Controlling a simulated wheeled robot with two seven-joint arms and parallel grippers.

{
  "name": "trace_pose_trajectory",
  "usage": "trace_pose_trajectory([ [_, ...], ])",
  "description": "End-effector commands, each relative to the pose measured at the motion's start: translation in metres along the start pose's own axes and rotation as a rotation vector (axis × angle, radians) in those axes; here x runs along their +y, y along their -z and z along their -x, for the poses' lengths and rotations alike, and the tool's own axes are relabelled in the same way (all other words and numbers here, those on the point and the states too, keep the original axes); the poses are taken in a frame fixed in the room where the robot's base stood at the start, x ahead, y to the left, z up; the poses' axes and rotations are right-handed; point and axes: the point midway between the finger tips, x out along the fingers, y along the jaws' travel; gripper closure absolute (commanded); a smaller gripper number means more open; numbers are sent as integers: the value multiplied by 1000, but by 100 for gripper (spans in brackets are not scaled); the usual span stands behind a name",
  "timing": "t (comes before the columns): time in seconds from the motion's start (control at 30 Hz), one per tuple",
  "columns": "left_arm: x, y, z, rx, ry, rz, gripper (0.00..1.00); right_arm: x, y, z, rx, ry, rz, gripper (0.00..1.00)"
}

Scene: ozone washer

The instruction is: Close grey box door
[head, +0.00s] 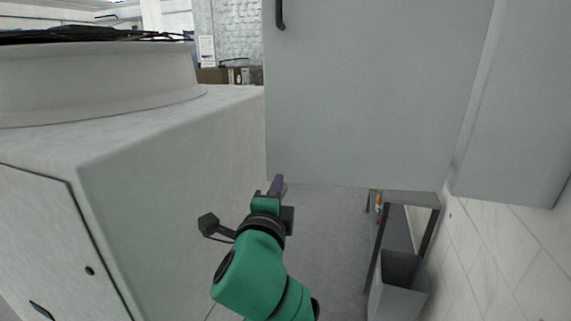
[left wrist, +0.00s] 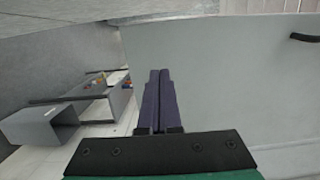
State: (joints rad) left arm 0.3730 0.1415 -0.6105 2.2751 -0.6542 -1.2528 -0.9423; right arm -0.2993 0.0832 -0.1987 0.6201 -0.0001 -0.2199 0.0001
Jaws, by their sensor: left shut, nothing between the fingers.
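The grey box door (head: 375,95) is a large flat grey panel standing open, swung out from the grey box (head: 525,100) on the right wall. A black handle (head: 280,14) sits near its left edge. The door also fills the right of the left wrist view (left wrist: 235,80), with its handle (left wrist: 305,37) at the right edge. My left gripper (head: 277,184) is shut and empty, close to the door's lower left corner in the head view. Its purple fingers (left wrist: 159,75) lie together in front of the door; I cannot tell whether they touch it. My right gripper is not in view.
A large white cabinet-like machine (head: 175,150) takes up the left side. A low dark-framed table (head: 410,198) and a grey bin (head: 398,290) stand below the box by the tiled wall. Grey floor (head: 325,240) is clear between.

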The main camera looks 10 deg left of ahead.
Motion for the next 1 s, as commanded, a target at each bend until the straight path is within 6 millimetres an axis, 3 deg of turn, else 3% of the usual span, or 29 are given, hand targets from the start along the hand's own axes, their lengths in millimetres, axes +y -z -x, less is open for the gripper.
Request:
trace_pose_trajectory([
  [0.3, -3, 0, -72, -2, -3, 0, 100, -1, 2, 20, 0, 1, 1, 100],
  [0.5, -2, 0, -105, 1, -2, 3, 100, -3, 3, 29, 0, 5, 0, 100],
  [1.0, 1, 1, -115, 6, -2, 2, 100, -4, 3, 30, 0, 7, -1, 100],
])
